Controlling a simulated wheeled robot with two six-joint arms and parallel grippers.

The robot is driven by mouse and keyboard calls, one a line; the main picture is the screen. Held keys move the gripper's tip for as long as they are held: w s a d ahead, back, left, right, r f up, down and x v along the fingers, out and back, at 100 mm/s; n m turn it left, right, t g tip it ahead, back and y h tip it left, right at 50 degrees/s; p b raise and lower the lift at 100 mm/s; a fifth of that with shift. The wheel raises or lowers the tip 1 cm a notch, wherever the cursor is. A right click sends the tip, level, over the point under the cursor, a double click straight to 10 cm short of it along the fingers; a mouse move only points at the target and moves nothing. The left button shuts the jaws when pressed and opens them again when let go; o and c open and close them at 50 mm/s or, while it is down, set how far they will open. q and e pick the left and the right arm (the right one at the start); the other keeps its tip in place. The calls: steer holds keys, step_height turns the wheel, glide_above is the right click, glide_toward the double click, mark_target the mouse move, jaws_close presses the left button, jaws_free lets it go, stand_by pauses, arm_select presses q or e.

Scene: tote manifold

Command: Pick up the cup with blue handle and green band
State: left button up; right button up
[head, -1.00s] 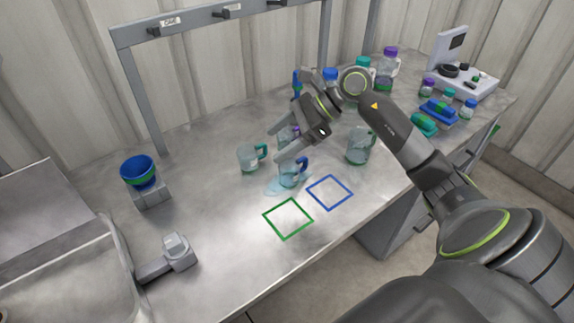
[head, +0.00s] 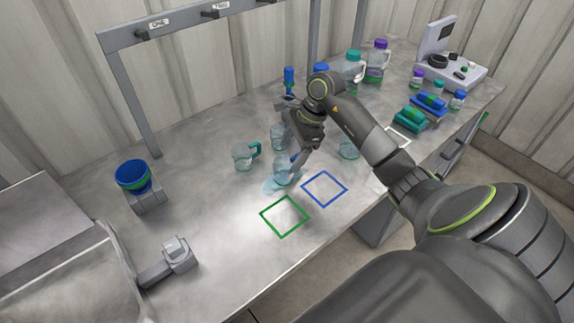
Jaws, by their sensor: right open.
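A clear cup (head: 283,171) stands on the metal bench behind the blue and green outlined squares, on a pale blue patch (head: 270,187). Its blue handle shows in the earlier frame; now my right gripper's finger covers that side. I cannot make out a green band on it. My right gripper (head: 292,148) is open, pointing down, with one finger just beside or in front of this cup; I cannot tell whether it touches. A clear cup with a teal-green handle (head: 243,158) stands to the left. My left gripper is not in view.
Other clear vessels stand behind (head: 278,138) and right (head: 349,148) of the cup. A blue and green pot (head: 133,177) sits on a grey block at left. Capped bottles (head: 377,62) stand at the back. The green square (head: 284,217) and blue square (head: 324,188) are empty.

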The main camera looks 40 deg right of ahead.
mark_target(281, 167)
steer(key=shift+x, duration=1.1)
steer(key=shift+a+f+p, duration=0.1)
steer(key=shift+f+p, duration=0.1)
steer(key=shift+p, duration=0.3)
steer(key=p+x, duration=0.2)
steer(key=x, duration=0.2)
steer(key=shift+w+a, duration=0.1)
steer(key=shift+w, duration=0.15)
steer(key=shift+f, duration=0.35)
steer(key=c, duration=1)
steer(key=shift+c, duration=0.2)
steer(key=shift+w+r, duration=0.1)
steer(key=shift+r, duration=0.1)
step_height(281, 167, up, 10)
steer(key=b, duration=0.3)
